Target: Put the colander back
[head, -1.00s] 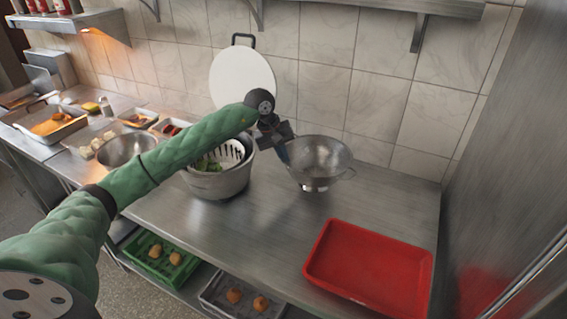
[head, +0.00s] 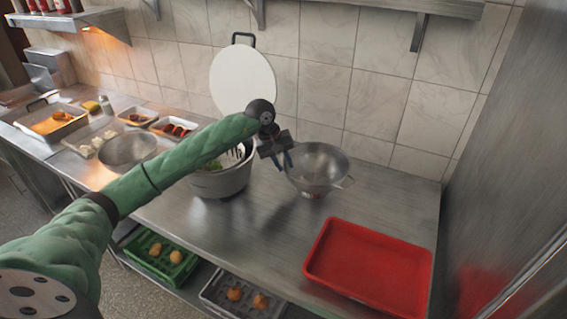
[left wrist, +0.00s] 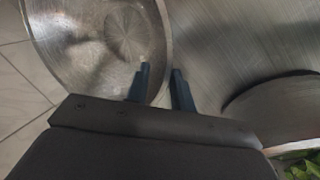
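The metal colander (head: 318,168) stands upright on the steel counter, right of the grey pot (head: 222,182). My left gripper (head: 282,163) is at the colander's left rim. Its two dark blue fingers are spread with a gap between them. In the left wrist view the colander (left wrist: 95,45) fills the upper left. The left gripper (left wrist: 161,78) has one finger over the inside of the bowl and the other outside the rim. The rim runs between them, apparently without being gripped. My right gripper is in neither view.
A red tray (head: 318,262) lies at the counter's front right. A white round board (head: 242,80) leans on the tiled wall behind the pot. A steel bowl (head: 128,150) and food trays are on the left. The counter in front of the colander is clear.

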